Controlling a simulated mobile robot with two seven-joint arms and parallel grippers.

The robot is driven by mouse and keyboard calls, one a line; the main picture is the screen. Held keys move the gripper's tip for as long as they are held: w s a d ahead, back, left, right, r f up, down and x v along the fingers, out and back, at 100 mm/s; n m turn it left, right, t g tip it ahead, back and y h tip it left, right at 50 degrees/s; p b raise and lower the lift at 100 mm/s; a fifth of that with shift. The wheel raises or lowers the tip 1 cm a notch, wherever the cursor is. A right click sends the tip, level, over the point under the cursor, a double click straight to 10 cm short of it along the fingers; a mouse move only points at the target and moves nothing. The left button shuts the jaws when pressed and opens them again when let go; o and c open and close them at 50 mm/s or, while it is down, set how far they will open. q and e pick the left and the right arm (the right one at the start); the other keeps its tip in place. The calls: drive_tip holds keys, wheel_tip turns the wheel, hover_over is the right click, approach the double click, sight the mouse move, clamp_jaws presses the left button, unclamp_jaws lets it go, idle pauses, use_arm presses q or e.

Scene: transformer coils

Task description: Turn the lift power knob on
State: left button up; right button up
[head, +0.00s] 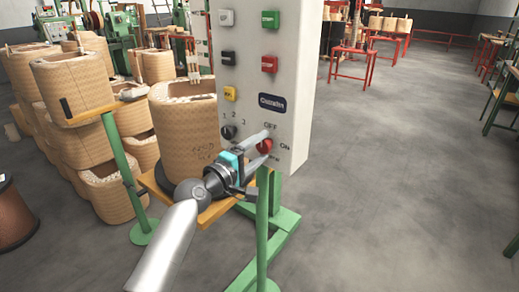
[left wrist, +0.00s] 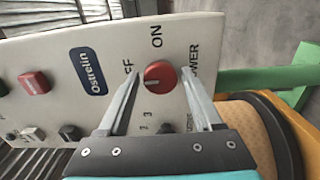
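The red power knob (head: 264,146) sits low on a pale grey control panel (head: 285,120). OFF is printed above it and ON to its right. In the left wrist view the knob (left wrist: 160,76) shows face-on, with a small pale mark on its left part. My left gripper (head: 267,145) is at the panel with its fingers apart. In the left wrist view the gripper (left wrist: 161,78) has one fingertip on either side of the knob, with gaps showing. Whether the tips touch the panel face is unclear. My right gripper is in neither view.
A black selector knob (head: 228,132) marked 1, 2, 3 is left of the red knob. Several coloured push buttons, such as a green one (head: 270,18), are higher up. Wooden coils (head: 187,125) stand behind and left of the panel. Open floor (head: 400,180) lies to the right.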

use_arm(q)
clamp_jaws()
idle(0.3)
